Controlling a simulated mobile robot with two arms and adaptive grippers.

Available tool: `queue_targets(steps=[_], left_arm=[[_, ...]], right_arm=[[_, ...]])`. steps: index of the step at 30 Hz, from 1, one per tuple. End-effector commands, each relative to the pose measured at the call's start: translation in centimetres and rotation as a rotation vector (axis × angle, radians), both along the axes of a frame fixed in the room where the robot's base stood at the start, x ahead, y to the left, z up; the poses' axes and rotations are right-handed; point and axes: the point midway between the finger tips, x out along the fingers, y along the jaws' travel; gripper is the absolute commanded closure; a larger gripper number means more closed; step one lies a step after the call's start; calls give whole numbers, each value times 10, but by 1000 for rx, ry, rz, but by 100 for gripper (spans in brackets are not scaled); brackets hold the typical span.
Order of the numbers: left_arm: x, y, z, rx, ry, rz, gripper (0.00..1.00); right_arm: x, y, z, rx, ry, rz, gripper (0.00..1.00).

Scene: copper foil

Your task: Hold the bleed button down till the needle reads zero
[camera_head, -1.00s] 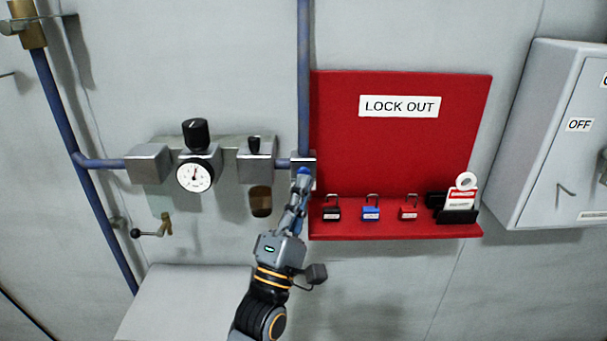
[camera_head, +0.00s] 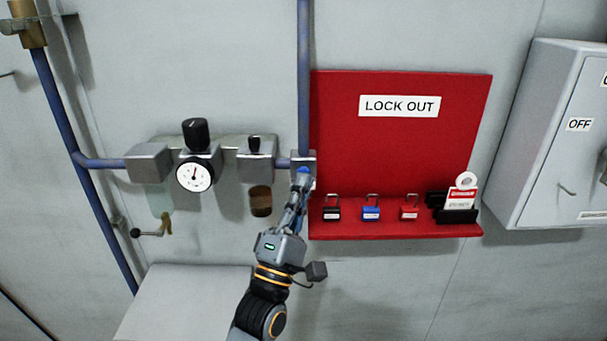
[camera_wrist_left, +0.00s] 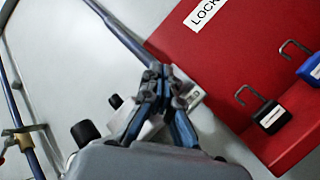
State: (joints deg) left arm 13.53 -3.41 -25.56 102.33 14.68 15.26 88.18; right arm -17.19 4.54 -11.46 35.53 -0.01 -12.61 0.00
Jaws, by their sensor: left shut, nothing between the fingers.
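The metal block (camera_head: 310,158) with the bleed button sits at the foot of the vertical blue pipe, left of the red board. A blue spot (camera_head: 303,170) on its front, seemingly the button, is partly covered by my fingertips. My left gripper (camera_head: 301,181) is shut and empty, reaching up to the block from below. In the left wrist view the closed fingertips (camera_wrist_left: 158,78) lie over the block; I cannot tell whether they press the button. The round white gauge (camera_head: 194,175) shows a dark needle pointing roughly upward; its numbers are too small to read. My right gripper is out of view.
The red LOCK OUT board (camera_head: 400,145) stands just right of my gripper, with black, blue and red padlocks (camera_head: 371,213) on its shelf. A regulator with a black knob (camera_head: 196,135) is to the left. A grey box (camera_head: 548,140) is at far right.

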Motion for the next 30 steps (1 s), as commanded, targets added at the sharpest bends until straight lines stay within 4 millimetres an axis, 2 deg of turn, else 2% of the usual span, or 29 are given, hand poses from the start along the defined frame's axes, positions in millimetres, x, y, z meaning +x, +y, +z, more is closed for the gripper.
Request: queue_targets(steps=[30], left_arm=[[11, 0, 0, 0, 0, 0, 100]], right_arm=[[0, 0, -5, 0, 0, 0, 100]])
